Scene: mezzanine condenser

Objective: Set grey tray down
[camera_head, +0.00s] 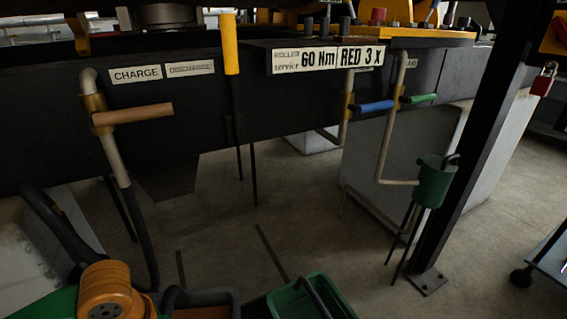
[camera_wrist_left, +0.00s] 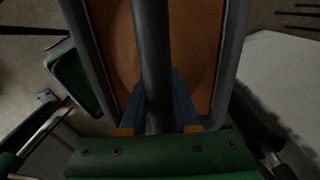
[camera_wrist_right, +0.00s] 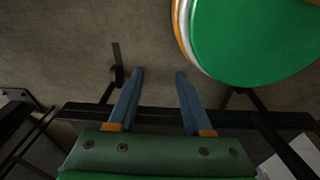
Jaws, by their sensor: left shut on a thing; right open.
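The grey tray shows in the left wrist view (camera_wrist_left: 232,60), with a grey rim, a brown-orange inside and a dark bar handle (camera_wrist_left: 152,45) across it. My left gripper (camera_wrist_left: 160,110) is shut on this handle from above. Part of the dark tray rim shows at the bottom edge of the head view (camera_head: 210,294), where most of the tray is cut off. What lies beneath the tray is hidden. My right gripper (camera_wrist_right: 160,78) is open and empty over the floor, with its fingers apart. Neither gripper's fingertips show in the head view.
A green tray (camera_head: 285,304) with a dark handle is beside the grey one, also in the left wrist view (camera_wrist_left: 72,80). A dark machine beam with labels (camera_head: 140,75) crosses ahead. A black post (camera_head: 460,160) and green canister (camera_head: 434,183) stand at right. Floor shows between.

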